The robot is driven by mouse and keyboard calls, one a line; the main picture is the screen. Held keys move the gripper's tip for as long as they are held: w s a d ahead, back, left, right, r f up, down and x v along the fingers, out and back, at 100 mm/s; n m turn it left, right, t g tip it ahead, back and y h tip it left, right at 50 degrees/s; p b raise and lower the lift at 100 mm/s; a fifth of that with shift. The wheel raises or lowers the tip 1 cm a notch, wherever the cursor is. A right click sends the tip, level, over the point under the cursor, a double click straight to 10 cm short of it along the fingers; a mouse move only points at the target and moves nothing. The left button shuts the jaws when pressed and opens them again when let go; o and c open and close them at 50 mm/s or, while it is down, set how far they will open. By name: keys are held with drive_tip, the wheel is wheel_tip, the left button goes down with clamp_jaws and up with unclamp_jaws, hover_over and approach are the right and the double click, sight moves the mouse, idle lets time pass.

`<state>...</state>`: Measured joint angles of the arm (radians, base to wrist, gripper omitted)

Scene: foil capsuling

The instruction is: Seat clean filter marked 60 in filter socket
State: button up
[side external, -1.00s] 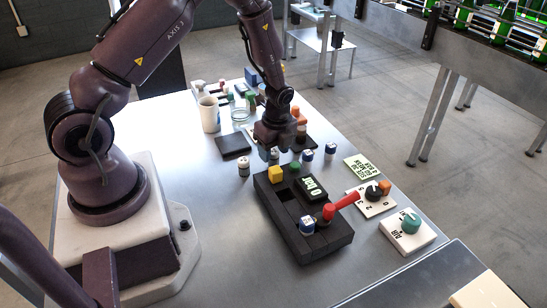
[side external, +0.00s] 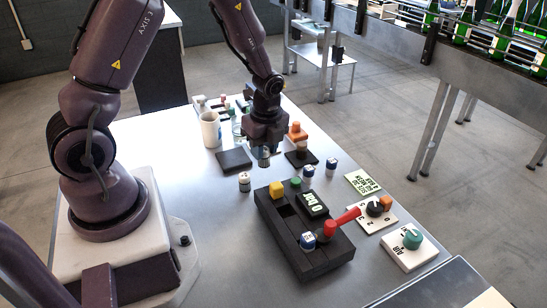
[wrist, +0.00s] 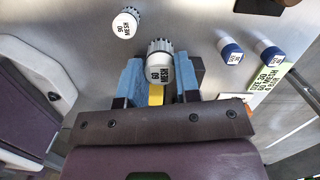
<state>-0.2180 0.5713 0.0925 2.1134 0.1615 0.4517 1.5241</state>
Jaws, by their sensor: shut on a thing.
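My gripper (side external: 264,158) is shut on a white filter marked 60 MESH with a grey ribbed cap. The wrist view shows this filter (wrist: 160,68) between the blue fingers. It is held above the table, behind the dark block (side external: 327,262). I cannot tell which opening in the block is the filter socket.
A white filter marked 90 MESH (wrist: 126,22) and two blue-capped filters (wrist: 230,50) (wrist: 268,52) stand nearby. A green printed note (side external: 362,182), a dial plate (side external: 376,213) and an AIR knob plate (side external: 409,246) lie right. A dark pad (side external: 234,160) and a cup (side external: 210,129) are left.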

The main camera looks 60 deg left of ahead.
drive_tip(key=s+d+r, duration=0.3)
drive_tip(key=s+r, duration=0.2)
drive_tip(key=s, duration=0.4)
hover_over(285, 215)
drive_tip(key=shift+m, duration=0.3)
drive_tip(key=f, duration=0.9)
drive_tip(key=shift+d, duration=0.35)
drive_tip(key=shift+f, duration=0.2)
drive_tip(key=o, duration=0.7)
